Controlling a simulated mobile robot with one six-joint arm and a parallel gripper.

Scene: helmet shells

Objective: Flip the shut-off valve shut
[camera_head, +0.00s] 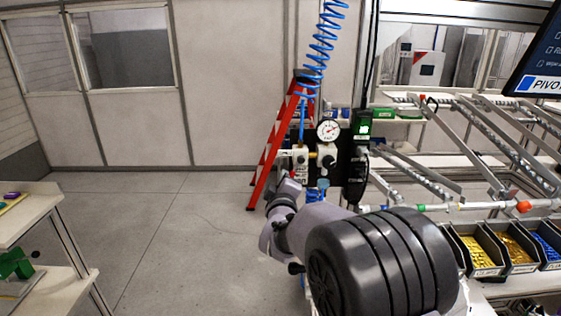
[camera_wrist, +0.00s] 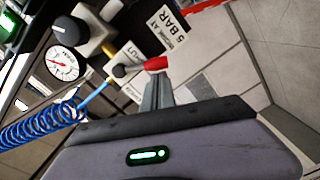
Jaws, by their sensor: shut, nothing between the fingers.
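The lever points right in that picture. My gripper (camera_wrist: 158,80) is shut and empty, its fingertips just below the red handle, touching or very close; I cannot tell which. In the head view my gripper (camera_head: 287,176) is at the left side of the air panel (camera_head: 345,158), and the valve lever is too small to make out there.
A pressure gauge (camera_head: 328,130) and a regulator knob (camera_wrist: 70,30) sit on the panel. A blue coiled hose (camera_head: 318,40) hangs above. A red ladder (camera_head: 266,165) leans behind. Part bins (camera_head: 478,250) are at right.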

